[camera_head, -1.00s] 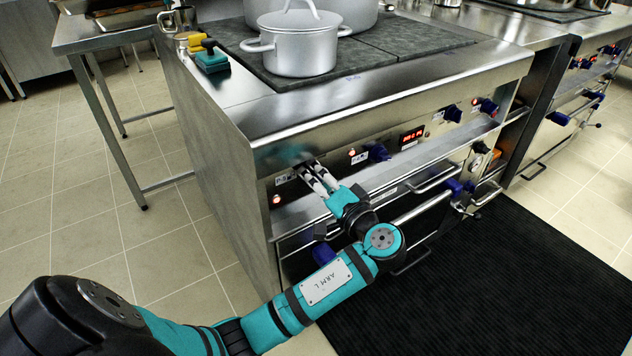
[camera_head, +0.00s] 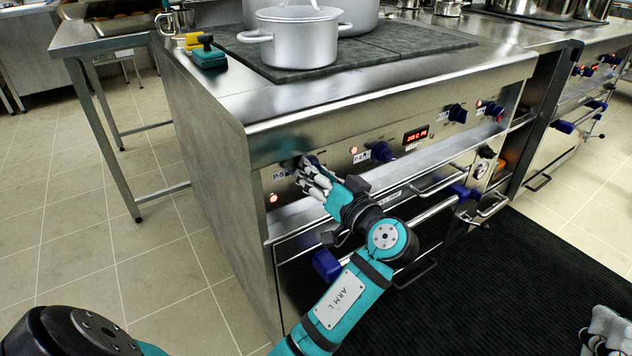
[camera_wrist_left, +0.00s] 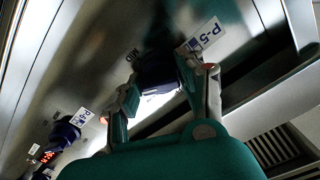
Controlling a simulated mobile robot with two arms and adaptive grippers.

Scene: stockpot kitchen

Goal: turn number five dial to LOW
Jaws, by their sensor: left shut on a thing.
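The number five dial (camera_wrist_left: 157,68), dark in the shade, sits on the steel front panel beside a white label P-5 (camera_wrist_left: 204,35). My left gripper (camera_head: 307,166) has its two fingers on either side of this dial and is shut on it. In the left wrist view the fingers (camera_wrist_left: 160,85) grip the dial from both sides; an ON mark (camera_wrist_left: 132,54) shows beside it. The dial's pointing direction is hard to read, and in the head view the fingers mostly cover it. My right gripper (camera_head: 606,332) is partly in view at the bottom right, away from the stove, its jaws unclear.
The P-4 dial (camera_head: 381,152), blue, is to the right on the same panel, then a red display (camera_head: 416,135) and more dials. A steel rail (camera_head: 440,155) runs below the panel. A pot (camera_head: 300,45) stands on the stove top. A black mat (camera_head: 480,280) covers the floor in front.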

